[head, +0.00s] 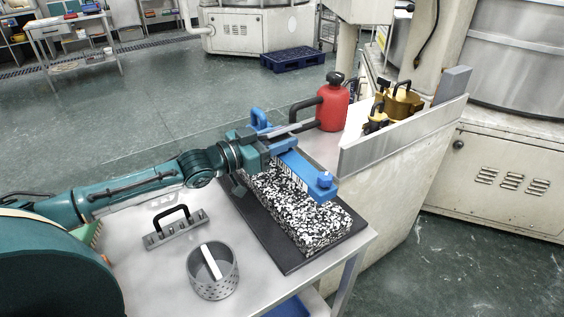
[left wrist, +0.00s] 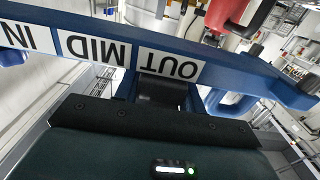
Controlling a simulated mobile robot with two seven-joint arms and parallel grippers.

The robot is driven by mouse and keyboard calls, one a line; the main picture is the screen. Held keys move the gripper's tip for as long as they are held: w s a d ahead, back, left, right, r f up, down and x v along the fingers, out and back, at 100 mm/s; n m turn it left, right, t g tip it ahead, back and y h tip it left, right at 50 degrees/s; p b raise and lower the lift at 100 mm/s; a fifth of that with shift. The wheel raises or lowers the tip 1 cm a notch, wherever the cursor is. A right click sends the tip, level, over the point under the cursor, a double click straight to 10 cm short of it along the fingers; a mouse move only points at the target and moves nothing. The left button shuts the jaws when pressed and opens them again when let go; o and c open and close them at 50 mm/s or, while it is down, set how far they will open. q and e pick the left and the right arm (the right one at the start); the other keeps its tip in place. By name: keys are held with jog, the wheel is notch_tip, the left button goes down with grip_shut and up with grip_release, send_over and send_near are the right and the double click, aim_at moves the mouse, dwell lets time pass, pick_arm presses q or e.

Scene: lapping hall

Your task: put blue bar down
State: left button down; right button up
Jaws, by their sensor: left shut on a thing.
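The blue bar (head: 305,172) has a raised handle at its far end and a knob at its near end. My left gripper (head: 273,146) is shut on it near the middle. In the left wrist view the bar (left wrist: 228,62) crosses the frame with white labels IN, MID and OUT, and the gripper (left wrist: 160,92) meets it under the OUT label. The bar lies over a black-and-white speckled block (head: 300,212) on a black mat (head: 262,226). I cannot tell whether it touches the block. My right gripper is out of view.
The grey table (head: 146,215) also bears a perforated grey cup (head: 213,284) with a white stick and a grey block with black handle (head: 176,231). A red can (head: 333,108) stands behind the bar. A metal guard plate (head: 400,137) rises at the right.

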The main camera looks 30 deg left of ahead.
aim_at(279, 157)
pick_arm(q)
jog(key=shift+f, duration=2.35)
jog(key=shift+f, duration=0.1)
jog(key=c, duration=1.3)
grip_release()
jog(key=shift+f, duration=0.2)
jog(key=o, duration=0.5)
jog(key=shift+c, duration=0.2)
jog(key=shift+r, duration=0.15)
jog(key=p+v, duration=0.1)
jog(key=v, duration=1.1)
